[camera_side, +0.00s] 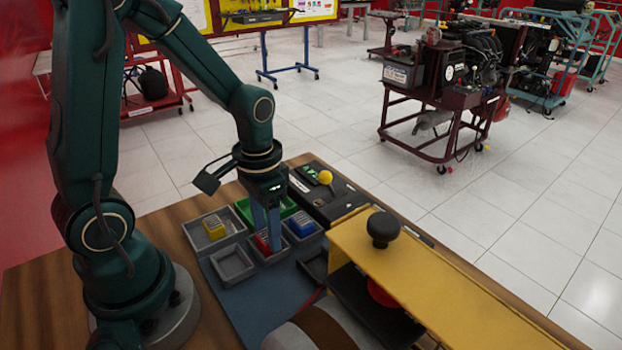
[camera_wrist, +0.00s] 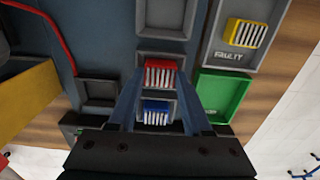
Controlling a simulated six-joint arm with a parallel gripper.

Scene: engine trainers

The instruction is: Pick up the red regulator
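The red regulator (camera_wrist: 160,73) is a small red block with pale fins, sitting in a small grey bin. It also shows in the side view (camera_side: 262,242), partly hidden by a finger. My gripper (camera_wrist: 160,78) points down over that bin, with one blue finger on each side of the red regulator. The fingers look open, with narrow gaps beside the block. In the side view my gripper (camera_side: 269,240) reaches down to the bin. Whether the fingertips touch the block I cannot tell.
A blue regulator (camera_wrist: 156,112) sits in the neighbouring bin. A yellow regulator (camera_wrist: 245,33) lies in a grey tray marked FAULTY (camera_wrist: 222,60). A green tray (camera_wrist: 235,95) is close by. A yellow housing with a black knob (camera_side: 383,228) stands at the right. An empty grey bin (camera_side: 233,264) is near.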

